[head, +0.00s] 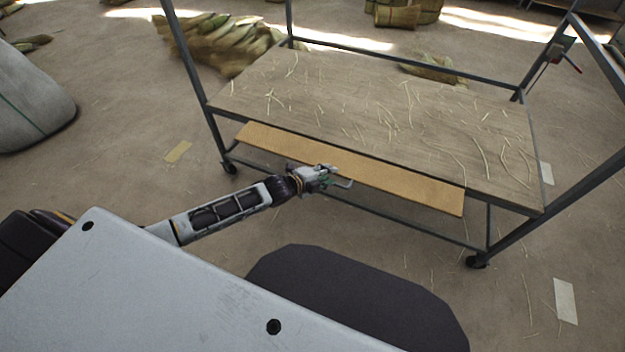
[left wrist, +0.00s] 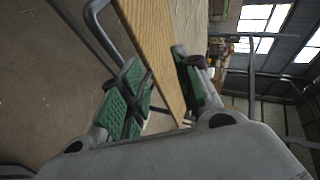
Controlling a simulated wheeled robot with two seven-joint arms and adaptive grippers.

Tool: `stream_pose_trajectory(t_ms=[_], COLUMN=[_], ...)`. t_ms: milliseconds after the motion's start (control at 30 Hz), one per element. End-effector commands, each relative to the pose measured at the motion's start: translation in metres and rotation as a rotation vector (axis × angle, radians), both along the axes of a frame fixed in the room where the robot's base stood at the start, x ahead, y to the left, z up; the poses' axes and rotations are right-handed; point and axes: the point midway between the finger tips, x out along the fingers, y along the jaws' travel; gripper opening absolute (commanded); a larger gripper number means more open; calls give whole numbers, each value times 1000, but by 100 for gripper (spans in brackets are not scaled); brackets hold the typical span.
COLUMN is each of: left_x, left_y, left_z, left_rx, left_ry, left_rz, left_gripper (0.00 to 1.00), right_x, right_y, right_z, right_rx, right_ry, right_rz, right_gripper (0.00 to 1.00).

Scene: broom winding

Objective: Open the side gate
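The side gate (head: 400,183) is a long light-brown wooden board along the near side of the metal-framed cart. In the head view I cannot tell its exact tilt. My left gripper (head: 325,177) is at the board's near face, around its middle, beside a small grey bar handle (head: 344,184). In the left wrist view, the green-padded fingers of the left gripper (left wrist: 163,90) stand apart, with the board (left wrist: 160,45) showing in the gap beyond them. The grey bar (left wrist: 100,28) curves past the left finger. Contact with it is unclear. My right gripper is out of view.
The cart's worn deck (head: 350,110) carries scattered straw. Its upright posts (head: 190,65) and casters (head: 476,262) bound the sides. Straw bundles (head: 215,42) lie behind, and a pale sack-like object (head: 35,100) stands at left. Floor in front of the cart is mostly clear.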

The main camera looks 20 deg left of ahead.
Motion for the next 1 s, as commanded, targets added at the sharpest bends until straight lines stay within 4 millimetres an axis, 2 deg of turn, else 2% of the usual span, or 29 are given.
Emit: stream_pose_trajectory(t_ms=[600,1000], left_x=[-45,-60], left_y=[21,28], left_z=[21,30], left_rx=[-1,-1], left_ry=[4,3], left_rz=[-1,-2], left_gripper=[32,32], right_x=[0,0], right_y=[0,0], right_z=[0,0], right_rx=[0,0], right_ry=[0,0], right_rz=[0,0], right_gripper=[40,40])
